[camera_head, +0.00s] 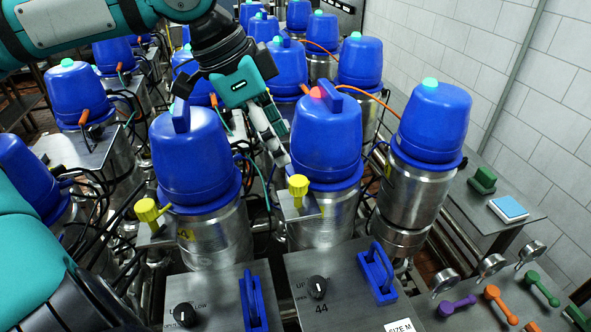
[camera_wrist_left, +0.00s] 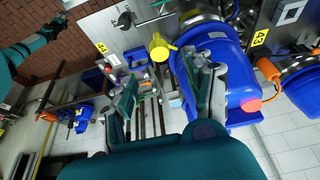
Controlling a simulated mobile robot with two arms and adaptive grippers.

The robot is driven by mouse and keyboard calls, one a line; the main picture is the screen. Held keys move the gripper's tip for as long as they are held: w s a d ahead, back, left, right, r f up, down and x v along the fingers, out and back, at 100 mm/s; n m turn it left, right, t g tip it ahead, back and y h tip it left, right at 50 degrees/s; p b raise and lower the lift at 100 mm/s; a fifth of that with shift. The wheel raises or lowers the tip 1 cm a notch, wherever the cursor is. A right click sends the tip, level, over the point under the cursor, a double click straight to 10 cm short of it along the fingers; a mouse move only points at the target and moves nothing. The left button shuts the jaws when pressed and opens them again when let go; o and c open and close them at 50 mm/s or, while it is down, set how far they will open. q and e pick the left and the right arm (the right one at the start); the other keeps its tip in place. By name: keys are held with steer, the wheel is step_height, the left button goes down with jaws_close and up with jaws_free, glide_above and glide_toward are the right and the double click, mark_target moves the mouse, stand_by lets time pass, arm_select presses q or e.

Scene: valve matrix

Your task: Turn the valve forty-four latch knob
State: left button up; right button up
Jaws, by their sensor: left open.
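A panel marked 44 (camera_head: 360,284) stands in front of a blue-capped valve (camera_head: 323,141) with a red light on top. It carries a black knob (camera_head: 317,287) and a blue handle (camera_head: 375,271). A yellow knob (camera_head: 298,185) sticks out at the valve's left front; it also shows in the left wrist view (camera_wrist_left: 160,47). My left gripper (camera_head: 283,152) is open and empty, pointing down just above and behind the yellow knob in the head view. In the wrist view the knob appears between its fingers, apart from them. My right gripper (camera_wrist_left: 53,27) is small at the upper left; its jaws are unclear.
Another blue-capped valve (camera_head: 195,155) with its own yellow knob (camera_head: 150,211) stands to the left, and a third (camera_head: 433,120) to the right. Cables run between the valves.

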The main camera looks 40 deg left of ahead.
mark_target(298, 180)
arm_select(q)
steer(key=x, duration=0.3)
steer(key=shift+f, duration=0.4)
steer(key=p+x, duration=0.1)
steer(key=x, duration=0.3)
steer(key=shift+w+d+r, duration=0.1)
steer(key=shift+d+r, duration=0.05)
steer(key=shift+w+d+f, duration=0.1)
steer(key=shift+w+f, duration=0.05)
steer(key=shift+f, duration=0.3)
arm_select(e)
steer(key=shift+w+a+r, duration=0.4)
steer(key=shift+r, duration=0.2)
arm_select(q)
steer(key=c, duration=0.9)
jaws_close()
arm_select(e)
steer(key=shift+a, duration=0.15)
